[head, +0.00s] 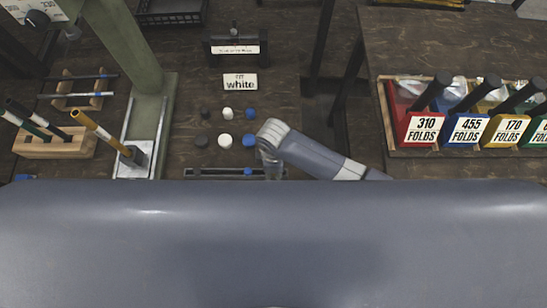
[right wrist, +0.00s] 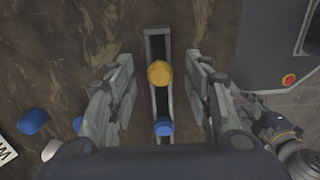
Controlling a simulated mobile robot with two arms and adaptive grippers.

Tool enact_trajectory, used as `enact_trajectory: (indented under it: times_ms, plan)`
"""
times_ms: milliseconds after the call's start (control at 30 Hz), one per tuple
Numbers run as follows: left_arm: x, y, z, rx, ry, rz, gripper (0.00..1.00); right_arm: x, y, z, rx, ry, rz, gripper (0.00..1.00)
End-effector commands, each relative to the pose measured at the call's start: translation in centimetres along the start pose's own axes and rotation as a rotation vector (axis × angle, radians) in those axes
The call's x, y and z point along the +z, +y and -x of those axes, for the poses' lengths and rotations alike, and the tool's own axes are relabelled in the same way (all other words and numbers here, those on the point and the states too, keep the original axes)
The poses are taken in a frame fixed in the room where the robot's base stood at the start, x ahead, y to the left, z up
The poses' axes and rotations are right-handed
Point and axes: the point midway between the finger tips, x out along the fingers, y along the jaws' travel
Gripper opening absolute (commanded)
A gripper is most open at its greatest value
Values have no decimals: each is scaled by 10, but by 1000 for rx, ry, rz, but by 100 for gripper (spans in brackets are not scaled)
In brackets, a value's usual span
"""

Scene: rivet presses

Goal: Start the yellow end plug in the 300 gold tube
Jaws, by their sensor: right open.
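The yellow end plug (right wrist: 159,73) sits on a narrow dark rail (right wrist: 151,42), in the right wrist view. My right gripper (right wrist: 158,66) is open, with one finger on each side of the plug and a gap on both sides. In the head view my right arm's wrist hides the yellow plug, and the right fingers are barely visible. My left gripper is not in view.
A blue plug (right wrist: 163,127) sits on the same rail, nearer my wrist. Dark, white and blue plugs (head: 249,140) stand behind the rail near a "white" card (head: 240,84). A wooden rack (head: 52,148) holds other tubes. Labelled colour bins (head: 421,132) stand at the right.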

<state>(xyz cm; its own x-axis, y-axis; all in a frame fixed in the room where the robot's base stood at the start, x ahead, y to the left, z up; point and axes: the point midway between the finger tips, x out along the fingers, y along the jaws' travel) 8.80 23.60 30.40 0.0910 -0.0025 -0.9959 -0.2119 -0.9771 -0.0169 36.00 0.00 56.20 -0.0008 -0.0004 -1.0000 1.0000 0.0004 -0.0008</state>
Motion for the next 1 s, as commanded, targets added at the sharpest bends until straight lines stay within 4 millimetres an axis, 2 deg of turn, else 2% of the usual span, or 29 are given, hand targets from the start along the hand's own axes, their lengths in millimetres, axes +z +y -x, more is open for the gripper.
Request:
enact_trajectory:
  times_ms: [233, 300, 400, 467, 833, 1000]
  plan:
    - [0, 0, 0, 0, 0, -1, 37, 0, 0, -2, 1, 0, 0, 47]
    - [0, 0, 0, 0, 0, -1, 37, 0, 0, -2, 1, 0, 0, 33]
    - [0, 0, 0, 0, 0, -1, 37, 0, 0, -2, 1, 0, 0, 18]
    - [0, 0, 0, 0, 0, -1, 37, 0, 0, -2, 1, 0, 0, 12]
    - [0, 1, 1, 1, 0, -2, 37, 0, 0, 0, 1, 0, 0, 12]
    - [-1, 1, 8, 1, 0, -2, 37, 2, 1, 6, 1, 0, -2, 11]
